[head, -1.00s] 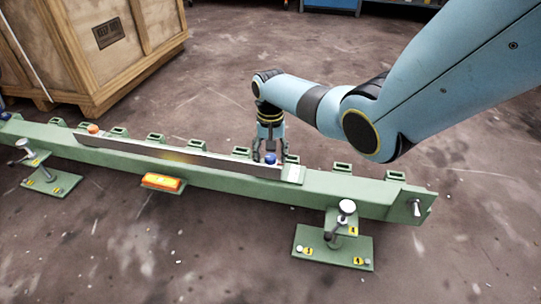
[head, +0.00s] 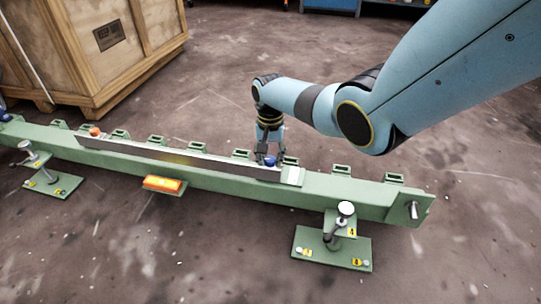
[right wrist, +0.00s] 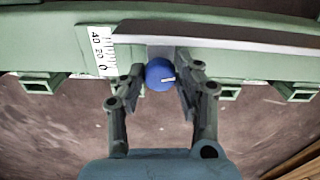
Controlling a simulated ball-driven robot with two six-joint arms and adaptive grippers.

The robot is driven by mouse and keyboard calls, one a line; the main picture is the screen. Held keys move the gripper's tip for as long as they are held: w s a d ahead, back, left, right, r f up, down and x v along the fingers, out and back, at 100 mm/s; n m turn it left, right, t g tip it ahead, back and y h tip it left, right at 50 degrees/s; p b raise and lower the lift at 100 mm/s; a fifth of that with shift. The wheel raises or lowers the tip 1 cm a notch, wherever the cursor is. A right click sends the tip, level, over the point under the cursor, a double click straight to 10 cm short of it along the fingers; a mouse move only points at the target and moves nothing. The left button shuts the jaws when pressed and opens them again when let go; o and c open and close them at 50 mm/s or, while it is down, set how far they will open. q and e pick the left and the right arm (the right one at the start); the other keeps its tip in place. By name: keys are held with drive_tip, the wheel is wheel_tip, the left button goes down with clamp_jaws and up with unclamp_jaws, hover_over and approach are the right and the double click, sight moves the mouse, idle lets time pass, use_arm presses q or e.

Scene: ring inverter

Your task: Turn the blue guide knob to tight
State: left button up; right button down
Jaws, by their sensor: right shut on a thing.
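The blue guide knob (head: 270,161) sits on the green beam (head: 330,187), near the right end of the long metal guide strip (head: 200,160). A white scale plate with numbers (right wrist: 103,50) lies left of the knob in that view. My left gripper is not in view.
An orange knob (head: 95,131) sits near the strip's left end. An orange block (head: 163,184) sticks out from the beam's front. Clamp stands (head: 333,245) support the beam. A wooden crate (head: 95,45) stands at the back left. The floor around is mostly clear.

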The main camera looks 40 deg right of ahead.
drive_tip(key=m+p, duration=0.1)
drive_tip(key=m, duration=0.1)
drive_tip(key=shift+r+m, duration=0.15)
drive_tip(key=shift+m, duration=0.25)
drive_tip(key=m+p, duration=0.1)
drive_tip(key=m, duration=0.4)
drive_tip(key=shift+w, duration=0.1)
drive_tip(key=m, duration=0.6)
drive_tip(key=shift+m, duration=0.3)
drive_tip(key=m, duration=0.3)
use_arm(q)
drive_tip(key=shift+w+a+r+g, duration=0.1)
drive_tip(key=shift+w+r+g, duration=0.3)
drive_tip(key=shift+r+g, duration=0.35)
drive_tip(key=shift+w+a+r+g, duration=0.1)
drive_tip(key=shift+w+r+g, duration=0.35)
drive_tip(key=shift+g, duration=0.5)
use_arm(e)
drive_tip(key=shift+m, duration=1.2)
drive_tip(key=c, duration=0.9)
unclamp_jaws()
drive_tip(key=shift+f, duration=0.2)
drive_tip(key=shift+c, duration=0.2)
